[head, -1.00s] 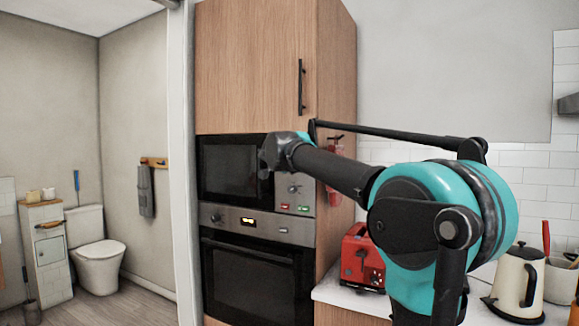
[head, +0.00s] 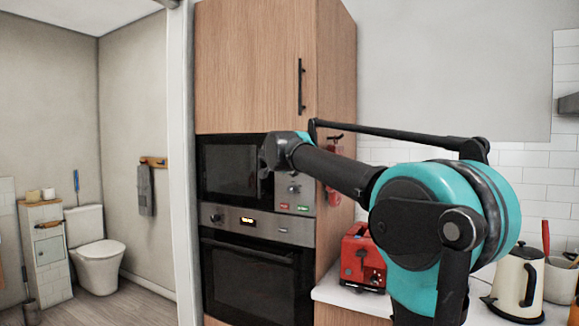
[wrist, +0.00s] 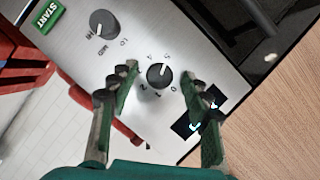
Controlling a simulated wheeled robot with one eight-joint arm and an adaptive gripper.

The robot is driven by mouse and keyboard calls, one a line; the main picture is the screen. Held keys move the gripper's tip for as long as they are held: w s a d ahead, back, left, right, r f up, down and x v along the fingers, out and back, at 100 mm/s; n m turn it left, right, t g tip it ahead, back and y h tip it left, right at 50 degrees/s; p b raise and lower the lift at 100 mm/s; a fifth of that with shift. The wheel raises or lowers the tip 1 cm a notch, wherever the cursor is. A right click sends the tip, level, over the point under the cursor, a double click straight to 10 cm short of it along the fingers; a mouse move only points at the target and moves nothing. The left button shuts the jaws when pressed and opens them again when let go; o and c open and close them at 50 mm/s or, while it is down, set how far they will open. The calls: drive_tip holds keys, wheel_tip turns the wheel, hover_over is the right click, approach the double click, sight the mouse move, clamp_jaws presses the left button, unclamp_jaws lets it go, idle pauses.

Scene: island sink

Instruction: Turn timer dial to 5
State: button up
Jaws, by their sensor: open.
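The timer dial (wrist: 159,76) is a dark round knob on the steel control panel (wrist: 215,68), with small numerals around it. My gripper (wrist: 160,81) is open, with one finger on each side of the dial. I cannot tell whether the fingers touch it. In the head view, my arm's end hides the timer dial in front of the microwave (head: 228,168).
A second dial (wrist: 104,24), marked LO and MED, and a green START button (wrist: 45,16) share the panel. A small dark display (wrist: 200,118) lies near the right finger. The oven (head: 250,285) is below. A red toaster (head: 363,258) and a kettle (head: 517,283) stand on the counter.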

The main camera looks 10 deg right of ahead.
drive_tip(key=v, duration=1.1)
drive_tip(key=shift+s, duration=0.4)
drive_tip(key=shift+a+r, duration=0.1)
drive_tip(key=s+d+f+n+g, duration=0.2)
drive_tip(key=s+d+f, duration=0.1)
drive_tip(key=f, duration=0.8)
drive_tip(key=s+d+f+n+g, duration=0.2)
drive_tip(key=s+d+f, duration=0.1)
drive_tip(key=f, duration=0.7)
drive_tip(key=s+d+f+n+g, duration=0.2)
drive_tip(key=s+d+f, duration=0.15)
drive_tip(key=f, duration=0.75)
drive_tip(key=s+a+f+n+g+y, duration=0.1)
drive_tip(key=s+f+n, duration=0.3)
drive_tip(key=s+f, duration=0.6)
drive_tip(key=s+a+f+n+g+y, duration=0.1)
drive_tip(key=s+f+n+g+y, duration=0.2)
drive_tip(key=s+f, duration=0.7)
wheel_tip(320, 180, down, 6)
drive_tip(key=n, duration=0.2)
drive_tip(key=shift+s+r+n, duration=0.2)
drive_tip(key=shift+n, duration=0.1)
drive_tip(key=shift+c, duration=0.4)
